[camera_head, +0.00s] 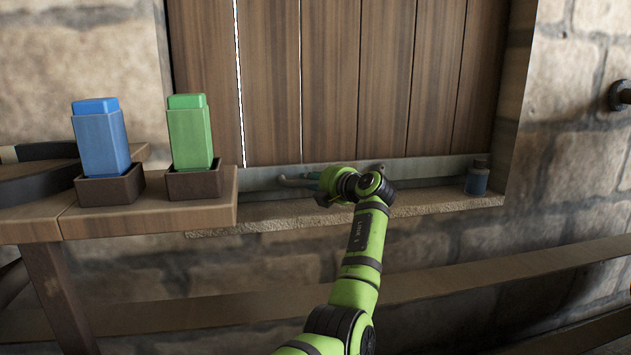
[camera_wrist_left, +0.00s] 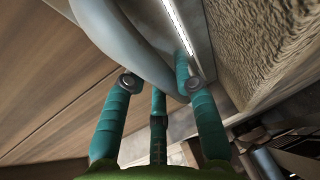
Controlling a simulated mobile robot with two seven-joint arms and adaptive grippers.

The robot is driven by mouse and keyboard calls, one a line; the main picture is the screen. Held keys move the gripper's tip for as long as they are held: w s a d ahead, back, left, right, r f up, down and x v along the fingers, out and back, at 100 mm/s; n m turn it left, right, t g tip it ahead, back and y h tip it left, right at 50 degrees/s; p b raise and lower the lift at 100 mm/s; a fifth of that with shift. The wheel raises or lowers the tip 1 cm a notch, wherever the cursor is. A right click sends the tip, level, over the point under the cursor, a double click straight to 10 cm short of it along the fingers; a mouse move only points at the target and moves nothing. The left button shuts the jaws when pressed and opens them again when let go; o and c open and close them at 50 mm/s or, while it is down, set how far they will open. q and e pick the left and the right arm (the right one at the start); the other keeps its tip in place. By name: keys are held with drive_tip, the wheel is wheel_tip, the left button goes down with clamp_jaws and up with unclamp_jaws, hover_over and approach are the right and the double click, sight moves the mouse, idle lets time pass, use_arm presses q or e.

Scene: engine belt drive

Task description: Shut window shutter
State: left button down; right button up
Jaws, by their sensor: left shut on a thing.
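The brown wooden shutter (camera_head: 330,80) fills the window opening in the head view, with a thin bright gap (camera_head: 239,75) between boards on its left side. A metal strip runs along its bottom. A grey curved handle (camera_head: 292,181) sticks out low on the shutter and shows large in the left wrist view (camera_wrist_left: 128,45). My left gripper (camera_head: 314,180) is at this handle, its teal fingers (camera_wrist_left: 160,85) shut around it in the left wrist view. My wrist hides part of the shutter's bottom edge. My right gripper is not in view.
A stone sill (camera_head: 440,203) runs below the shutter, with a small blue bottle (camera_head: 477,178) at its right end. A wooden table (camera_head: 150,218) at left holds a blue block (camera_head: 101,145) and a green block (camera_head: 190,135) in dark holders. A wooden rail (camera_head: 500,270) crosses lower down.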

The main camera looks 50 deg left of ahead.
use_arm(q)
drive_tip(key=shift+f, duration=0.1)
drive_tip(key=c, duration=1.2)
unclamp_jaws()
drive_tip(key=v, duration=1.2)
